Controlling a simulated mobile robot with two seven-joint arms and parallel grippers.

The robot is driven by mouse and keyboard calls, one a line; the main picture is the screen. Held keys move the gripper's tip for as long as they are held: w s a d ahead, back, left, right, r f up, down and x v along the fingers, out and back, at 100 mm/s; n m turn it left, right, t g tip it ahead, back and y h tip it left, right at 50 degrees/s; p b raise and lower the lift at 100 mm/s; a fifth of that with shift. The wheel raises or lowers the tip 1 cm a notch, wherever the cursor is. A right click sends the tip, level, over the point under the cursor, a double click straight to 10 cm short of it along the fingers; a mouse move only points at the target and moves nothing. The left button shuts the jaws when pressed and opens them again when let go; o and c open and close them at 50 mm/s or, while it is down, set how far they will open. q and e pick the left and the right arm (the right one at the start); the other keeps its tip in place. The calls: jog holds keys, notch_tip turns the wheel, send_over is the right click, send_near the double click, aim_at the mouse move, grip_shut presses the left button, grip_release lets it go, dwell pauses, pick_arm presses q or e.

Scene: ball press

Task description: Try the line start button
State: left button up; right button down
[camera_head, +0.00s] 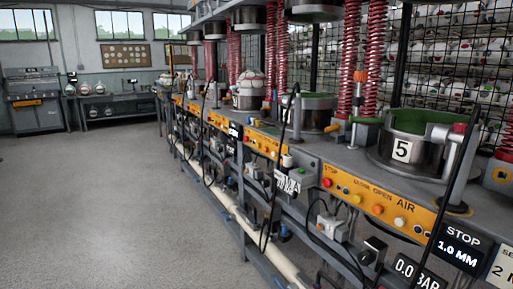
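No button that I can read as "line start" shows in the head view. An orange control strip (365,202) on the near press carries a red button (327,183) and several small pale or coloured buttons. Its legible words are "OPEN" and "AIR". A similar orange strip (264,144) with buttons is on the press behind it, and more strips run down the row. Their lettering is too small to read. Neither of my grippers is in view.
The row of presses runs along the right, with station 5 (403,149) nearest and red springs (370,60) above. Cables hang in front. Black displays (459,249) sit at lower right. Open grey floor (90,210) lies left. A grey cabinet (35,88) and bench stand at the back wall.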

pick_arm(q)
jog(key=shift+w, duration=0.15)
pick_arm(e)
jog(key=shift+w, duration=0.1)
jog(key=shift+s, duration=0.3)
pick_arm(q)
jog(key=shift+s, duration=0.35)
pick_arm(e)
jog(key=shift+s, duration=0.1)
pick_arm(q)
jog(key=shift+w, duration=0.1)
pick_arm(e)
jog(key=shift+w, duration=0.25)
